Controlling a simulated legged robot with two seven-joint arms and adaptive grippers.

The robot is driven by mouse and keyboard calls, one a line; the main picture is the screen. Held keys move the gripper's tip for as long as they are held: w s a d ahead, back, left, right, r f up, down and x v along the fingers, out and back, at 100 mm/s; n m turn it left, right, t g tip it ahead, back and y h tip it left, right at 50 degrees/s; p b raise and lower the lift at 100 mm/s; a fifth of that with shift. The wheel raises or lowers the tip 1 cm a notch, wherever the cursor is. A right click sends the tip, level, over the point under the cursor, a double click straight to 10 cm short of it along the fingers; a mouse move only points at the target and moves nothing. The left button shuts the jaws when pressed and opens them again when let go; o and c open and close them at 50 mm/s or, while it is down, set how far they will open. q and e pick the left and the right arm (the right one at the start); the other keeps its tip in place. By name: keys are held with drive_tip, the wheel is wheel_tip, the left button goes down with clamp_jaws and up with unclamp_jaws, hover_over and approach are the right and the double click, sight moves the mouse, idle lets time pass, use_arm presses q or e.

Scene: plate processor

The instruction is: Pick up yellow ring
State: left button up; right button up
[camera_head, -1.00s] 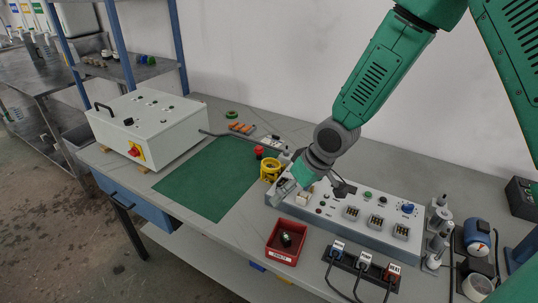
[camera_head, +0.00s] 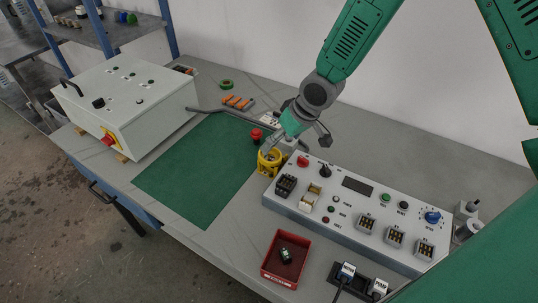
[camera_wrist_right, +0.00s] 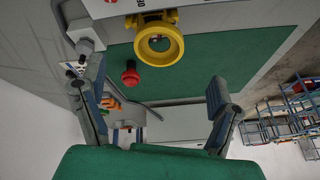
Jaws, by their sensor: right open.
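The yellow ring (camera_head: 268,162) stands at the right edge of the green mat (camera_head: 200,168), beside the left end of the grey control panel. In the right wrist view the yellow ring (camera_wrist_right: 159,45) is beyond the fingertips, near the top, with its round opening facing the camera. My right gripper (camera_head: 292,138) is just above and behind the ring in the head view. In the right wrist view its two fingers (camera_wrist_right: 158,100) are spread wide with nothing between them. My left gripper is in neither view.
A red button (camera_head: 256,135) stands just behind the ring. The control panel (camera_head: 350,208) with knobs and sockets lies to its right. A red bin (camera_head: 286,258) is in front. A white control box (camera_head: 128,102) stands left. The mat is mostly clear.

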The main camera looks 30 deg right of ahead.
sight(271, 159)
drive_tip(key=x, duration=0.2)
drive_tip(key=shift+w+d+f, duration=0.1)
drive_tip(key=shift+w+f, duration=0.15)
drive_tip(key=shift+w+d+f, duration=0.1)
drive_tip(key=shift+f, duration=0.35)
drive_tip(key=x, duration=0.3)
drive_tip(key=shift+w+f+p, duration=0.2)
drive_tip(key=shift+f+p, duration=0.05)
drive_tip(key=shift+p, duration=0.05)
drive_tip(key=shift+w+a+f, duration=0.2)
drive_tip(key=shift+a+f, duration=0.1)
drive_tip(key=shift+a, duration=0.15)
drive_tip(key=shift+s+a+r, duration=0.1)
drive_tip(key=c, duration=1)
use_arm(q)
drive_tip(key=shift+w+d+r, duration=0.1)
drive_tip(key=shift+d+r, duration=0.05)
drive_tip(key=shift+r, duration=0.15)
use_arm(e)
drive_tip(key=shift+d, duration=0.2)
drive_tip(key=shift+c, duration=0.7)
